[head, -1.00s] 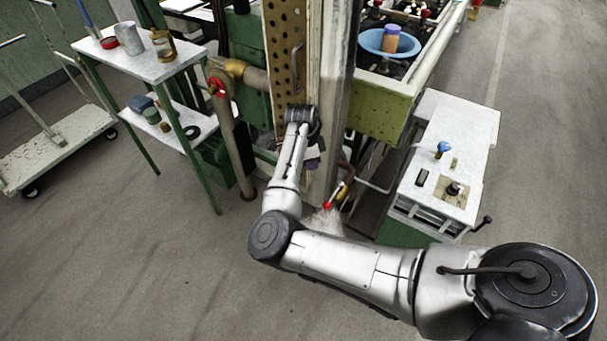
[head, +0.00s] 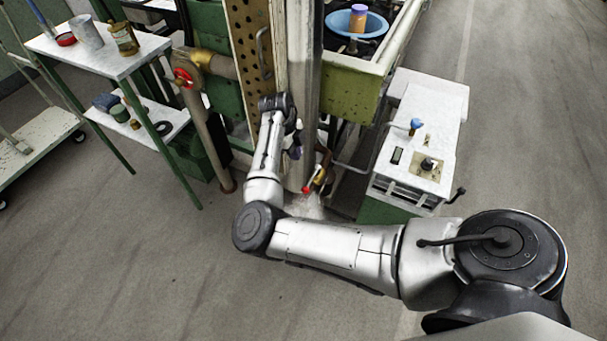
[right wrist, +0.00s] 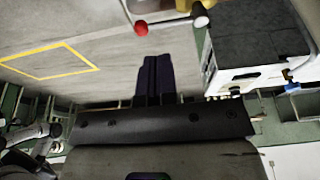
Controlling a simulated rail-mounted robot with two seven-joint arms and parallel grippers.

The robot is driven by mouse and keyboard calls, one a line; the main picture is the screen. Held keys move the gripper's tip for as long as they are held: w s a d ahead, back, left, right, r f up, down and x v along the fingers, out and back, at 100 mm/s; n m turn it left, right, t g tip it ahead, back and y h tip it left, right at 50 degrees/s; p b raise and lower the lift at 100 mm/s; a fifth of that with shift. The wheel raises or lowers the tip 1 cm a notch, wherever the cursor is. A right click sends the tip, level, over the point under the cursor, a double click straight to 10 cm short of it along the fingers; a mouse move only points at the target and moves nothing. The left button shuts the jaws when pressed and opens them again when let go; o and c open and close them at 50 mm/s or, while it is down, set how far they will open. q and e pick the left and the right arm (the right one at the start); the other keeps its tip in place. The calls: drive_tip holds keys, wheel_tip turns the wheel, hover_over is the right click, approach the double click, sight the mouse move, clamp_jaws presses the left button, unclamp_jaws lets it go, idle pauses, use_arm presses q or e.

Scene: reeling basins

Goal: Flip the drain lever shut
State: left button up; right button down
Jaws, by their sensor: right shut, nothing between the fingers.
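The drain lever with a red ball end (head: 307,190) sits low beside the foot of the post, by a yellow fitting (head: 320,177). A pale streaky patch (head: 308,207) shows just below it. In the right wrist view the red ball (right wrist: 141,27) is near the top edge, ahead and slightly left of my fingertips. My right gripper (head: 295,148) hangs above and a little left of the lever, partly hidden by my own wrist. Its dark fingers (right wrist: 157,62) are together and empty, apart from the red ball. My left gripper is not in view.
A white-topped control box (head: 428,120) with a side crank stands right of the lever. The post (head: 297,90) and a green basin (head: 345,90) rise behind. A red-wheeled valve pipe (head: 184,78) and a shelf table (head: 95,50) are at left. The front floor is clear.

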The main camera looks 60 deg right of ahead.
sight(312, 179)
drive_tip(key=shift+f, duration=0.1)
drive_tip(key=b+x, duration=0.4)
drive_tip(key=x, duration=0.5)
drive_tip(key=shift+f, duration=0.35)
drive_tip(key=shift+s, duration=0.1)
